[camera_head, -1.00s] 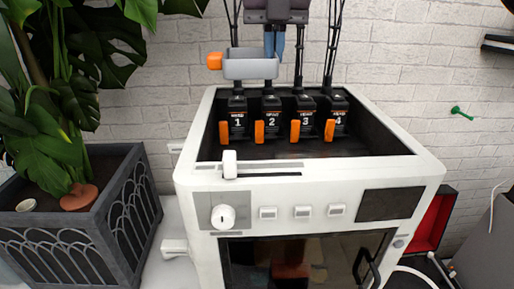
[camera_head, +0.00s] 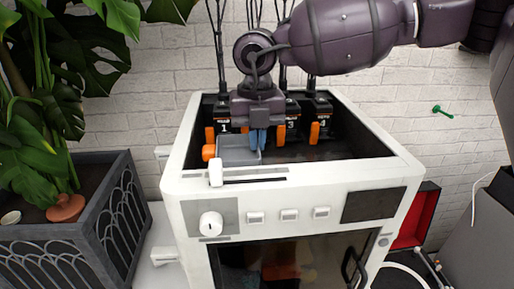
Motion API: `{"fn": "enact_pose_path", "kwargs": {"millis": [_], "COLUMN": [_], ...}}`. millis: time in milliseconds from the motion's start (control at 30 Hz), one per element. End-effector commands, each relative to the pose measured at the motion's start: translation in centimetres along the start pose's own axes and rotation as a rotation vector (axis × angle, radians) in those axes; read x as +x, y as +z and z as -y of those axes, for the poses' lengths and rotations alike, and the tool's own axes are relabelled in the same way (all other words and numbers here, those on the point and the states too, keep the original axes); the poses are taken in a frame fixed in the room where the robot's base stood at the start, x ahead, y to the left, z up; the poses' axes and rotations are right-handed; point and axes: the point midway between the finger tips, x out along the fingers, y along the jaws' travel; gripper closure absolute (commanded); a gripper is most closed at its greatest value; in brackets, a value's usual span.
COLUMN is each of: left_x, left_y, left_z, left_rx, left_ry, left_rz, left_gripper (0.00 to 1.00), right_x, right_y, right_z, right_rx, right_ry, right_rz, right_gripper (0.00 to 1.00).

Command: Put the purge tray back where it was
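The purge tray (camera_head: 236,154) is a small grey open tray with an orange tab (camera_head: 208,152) at its left end. It sits low in the open top of the white printer (camera_head: 300,178), in front of tool heads 1 and 2 and just behind the front rim. My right gripper (camera_head: 258,140) points down at the tray's right end, its blue fingertips close together on the tray's wall. Whether the tray's underside touches the printer is hidden. My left gripper is not in view.
Several black tool heads with orange levers, such as head 4 (camera_head: 321,121), stand in a row behind the tray. A white slider (camera_head: 215,172) rises from the front rim. A planter (camera_head: 75,215) stands at left, a red box (camera_head: 415,218) at right.

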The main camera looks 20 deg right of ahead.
Motion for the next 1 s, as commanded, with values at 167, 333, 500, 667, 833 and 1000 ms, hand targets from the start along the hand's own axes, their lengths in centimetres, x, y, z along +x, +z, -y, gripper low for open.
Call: {"fn": "enact_pose_path", "kwargs": {"millis": [167, 333, 500, 667, 833, 1000], "left_x": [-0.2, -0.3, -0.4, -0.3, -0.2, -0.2], "left_y": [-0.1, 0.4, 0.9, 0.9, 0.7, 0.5], "left_z": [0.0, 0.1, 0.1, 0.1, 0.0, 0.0], "left_rx": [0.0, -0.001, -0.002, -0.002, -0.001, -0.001], "left_ry": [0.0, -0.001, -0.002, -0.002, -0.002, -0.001], "left_rz": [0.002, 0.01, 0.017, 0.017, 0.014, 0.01], "left_gripper": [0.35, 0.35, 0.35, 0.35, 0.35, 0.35], "right_x": [2.3, 2.6, 2.8, 2.8, 2.8, 2.8], "right_y": [0.0, 0.0, 0.0, 0.0, 0.0, 0.0], "right_z": [0.0, 0.0, 0.0, 0.0, 0.0, 0.0], "right_rx": [0.001, 0.001, 0.001, 0.001, 0.001, 0.001], "right_ry": [-0.001, 0.0, 0.0, 0.0, 0.0, -0.001], "right_rz": [0.0, 0.001, 0.001, 0.001, 0.001, 0.001], "right_gripper": [1.0, 1.0, 1.0, 0.84, 0.72, 0.72]}}
